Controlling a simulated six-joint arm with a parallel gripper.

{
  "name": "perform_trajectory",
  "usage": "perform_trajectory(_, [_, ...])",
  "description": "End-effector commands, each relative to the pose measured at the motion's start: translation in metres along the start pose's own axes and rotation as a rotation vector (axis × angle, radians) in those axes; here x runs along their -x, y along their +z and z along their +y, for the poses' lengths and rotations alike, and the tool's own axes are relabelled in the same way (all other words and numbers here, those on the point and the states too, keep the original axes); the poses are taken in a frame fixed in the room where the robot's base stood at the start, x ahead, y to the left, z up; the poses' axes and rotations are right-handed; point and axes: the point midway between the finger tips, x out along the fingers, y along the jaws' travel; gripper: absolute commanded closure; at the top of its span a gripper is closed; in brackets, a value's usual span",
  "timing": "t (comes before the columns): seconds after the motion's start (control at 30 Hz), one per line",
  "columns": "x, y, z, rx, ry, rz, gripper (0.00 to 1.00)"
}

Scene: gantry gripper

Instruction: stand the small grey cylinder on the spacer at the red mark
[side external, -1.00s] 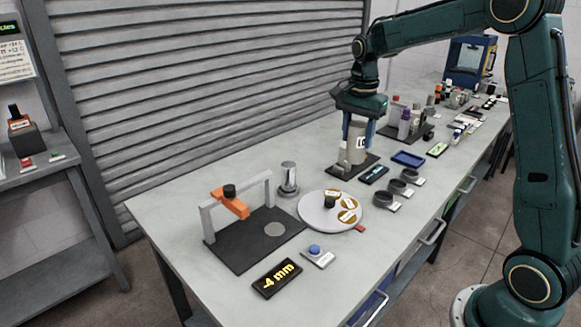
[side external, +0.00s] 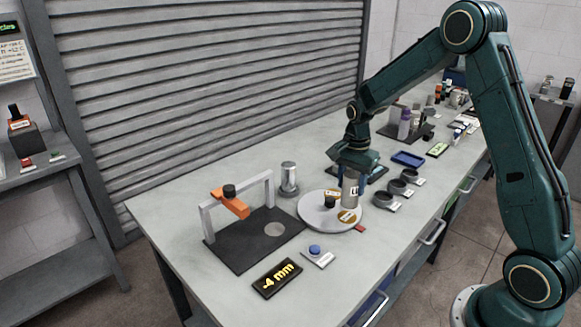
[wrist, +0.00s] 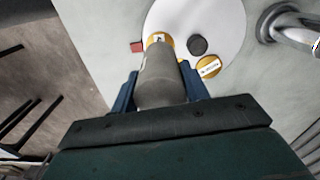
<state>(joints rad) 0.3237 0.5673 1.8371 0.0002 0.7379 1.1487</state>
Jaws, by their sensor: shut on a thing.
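My gripper (side external: 352,176) is shut on the small grey cylinder (side external: 350,192), which has a white label and is upright. In the wrist view the cylinder (wrist: 160,78) is between the two blue fingers. It is over the right part of the round white turntable (side external: 313,214); I cannot tell whether its lower end touches anything. A yellow-rimmed spacer (side external: 347,217) lies on the turntable near the red mark (side external: 360,228). In the wrist view a spacer (wrist: 158,39) beside the red mark (wrist: 137,47) is partly hidden by the cylinder. Another spacer (wrist: 209,66) lies nearby.
A black knob (side external: 330,201) stands up mid-turntable. A grey arch with an orange arm (side external: 231,205) stands on a dark plate (side external: 232,248) at left. A silver cylinder (side external: 289,177) stands behind. Dark cups (side external: 396,187) are at right. A blue button (side external: 315,249) and a "-4 mm" display (side external: 276,278) are in front.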

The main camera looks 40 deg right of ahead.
Motion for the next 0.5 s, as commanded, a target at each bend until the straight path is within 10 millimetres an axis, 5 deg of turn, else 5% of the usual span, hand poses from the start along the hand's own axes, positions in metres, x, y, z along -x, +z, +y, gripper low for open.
perform_trajectory(0.23, [-0.005,0.000,0.000,0.000,-0.001,0.000,0.92])
perform_trajectory(0.5, [-0.035,0.000,0.000,0.000,0.000,0.000,0.92])
